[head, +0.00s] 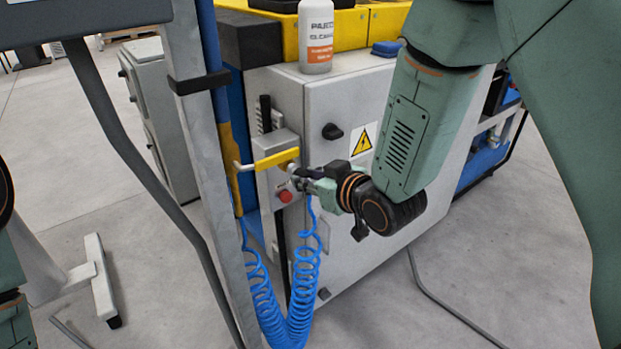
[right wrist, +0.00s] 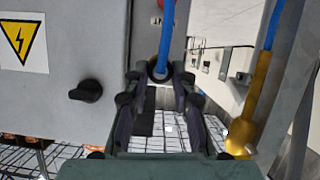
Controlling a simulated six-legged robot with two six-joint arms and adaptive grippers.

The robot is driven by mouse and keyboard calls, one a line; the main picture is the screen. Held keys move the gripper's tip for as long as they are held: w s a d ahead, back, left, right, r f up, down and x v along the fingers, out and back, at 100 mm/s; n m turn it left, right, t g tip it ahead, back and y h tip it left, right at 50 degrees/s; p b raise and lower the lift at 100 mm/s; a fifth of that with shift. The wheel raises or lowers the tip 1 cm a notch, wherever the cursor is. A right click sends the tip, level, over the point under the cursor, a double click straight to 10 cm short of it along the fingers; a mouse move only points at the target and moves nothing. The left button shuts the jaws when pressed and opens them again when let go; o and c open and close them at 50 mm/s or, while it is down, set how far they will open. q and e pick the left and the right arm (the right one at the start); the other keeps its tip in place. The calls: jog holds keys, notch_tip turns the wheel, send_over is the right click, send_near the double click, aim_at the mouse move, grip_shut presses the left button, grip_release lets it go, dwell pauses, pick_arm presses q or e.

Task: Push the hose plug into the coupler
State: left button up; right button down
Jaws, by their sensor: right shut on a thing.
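My right gripper (head: 300,183) is shut in front of a grey box (head: 268,190) on the cabinet's left side. In the right wrist view, its fingertips (right wrist: 160,78) close around a small dark round end, likely the hose plug (right wrist: 158,71), with the blue hose (right wrist: 167,35) running from it. In the head view the blue coiled hose (head: 302,275) hangs below the gripper. The plug is hidden there by the fingers. I cannot clearly make out the coupler; a yellow-handled valve (head: 276,159) sits just above the gripper. My left gripper is not in view.
A grey cabinet (head: 350,250) with a black knob (head: 332,131) and warning sign (head: 361,141) stands beside the gripper. A grey post (head: 205,150) rises at left. A white bottle (head: 316,35) stands on the cabinet.

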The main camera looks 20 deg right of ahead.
jog(key=shift+w+a, duration=0.15)
jog(key=shift+w, duration=0.3)
jog(key=c, duration=1)
grip_release()
jog(key=shift+s, duration=0.1)
jog(key=v, duration=0.7)
jog(key=s+d+f+m+g+h, duration=0.2)
jog(key=s+f+g, duration=0.1)
jog(key=s+f, duration=0.4)
jog(key=s+d+f+m+g+h, duration=0.1)
jog(key=s+d+f+m+g, duration=0.15)
jog(key=s+f, duration=0.45)
jog(key=s+f+g, duration=0.2)
jog(key=s+f, duration=0.3)
jog(key=s, duration=0.1)
jog(key=s+f+g, duration=0.3)
jog(key=s+f, duration=0.1)
jog(key=s, duration=0.2)
jog(key=s+f+g+h, duration=0.1)
jog(key=s+f+g, duration=0.1)
jog(key=s+f, duration=0.3)
jog(key=shift+s+d+f+m+g, duration=0.1)
jog(key=shift+s+f+m+g, duration=0.1)
jog(key=shift+s, duration=0.3)
jog(key=shift+s+d+f+m+g, duration=0.1)
jog(key=shift+s+m, duration=0.05)
jog(key=shift+s, duration=0.35)
